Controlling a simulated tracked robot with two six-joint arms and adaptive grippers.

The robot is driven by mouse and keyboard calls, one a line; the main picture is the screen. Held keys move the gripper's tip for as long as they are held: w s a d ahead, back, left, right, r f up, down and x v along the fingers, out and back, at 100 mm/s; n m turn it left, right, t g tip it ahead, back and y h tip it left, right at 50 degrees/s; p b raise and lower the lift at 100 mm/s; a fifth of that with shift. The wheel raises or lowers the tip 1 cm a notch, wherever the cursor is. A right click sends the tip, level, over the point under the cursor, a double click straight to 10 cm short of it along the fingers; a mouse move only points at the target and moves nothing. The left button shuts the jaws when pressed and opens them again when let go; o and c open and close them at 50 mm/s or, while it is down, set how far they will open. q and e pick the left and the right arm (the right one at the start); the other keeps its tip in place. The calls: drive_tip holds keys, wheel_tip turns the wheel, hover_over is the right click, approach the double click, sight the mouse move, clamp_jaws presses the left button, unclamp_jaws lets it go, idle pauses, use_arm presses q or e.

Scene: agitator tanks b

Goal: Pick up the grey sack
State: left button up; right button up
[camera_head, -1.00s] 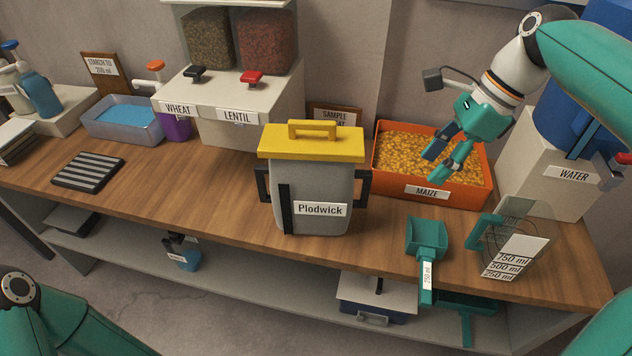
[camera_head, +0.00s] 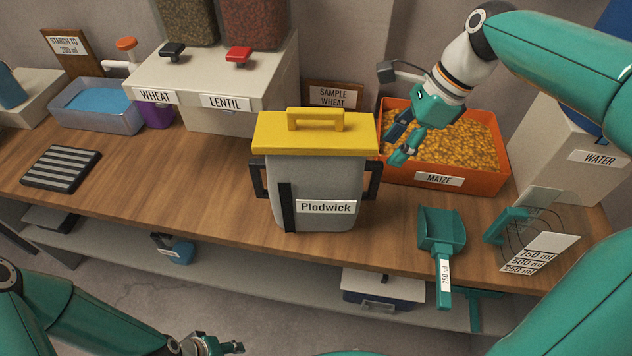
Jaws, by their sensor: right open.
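I see no grey sack. A grey bin (camera_head: 325,185) labelled Plodwick, with a yellow lid (camera_head: 315,133) and black side handles, stands upright at the middle of the bench. My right gripper (camera_head: 394,146) is open and empty, right of the lid, above the near left part of the orange maize tray (camera_head: 468,179). My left gripper (camera_head: 222,346) shows only partly at the bottom edge, low in front of the bench and well apart from the bin; I cannot tell its jaw state.
The wheat and lentil dispenser (camera_head: 215,85) stands behind left. A striped grey mat (camera_head: 62,168) lies far left. The wooden bench (camera_head: 175,185) is clear left of the bin.

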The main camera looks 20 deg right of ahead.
sight(372, 174)
drive_tip(key=x, duration=0.8)
drive_tip(key=shift+a+f+b, duration=0.2)
drive_tip(key=shift+f+b, duration=0.1)
clamp_jaws()
drive_tip(key=shift+r, duration=0.1)
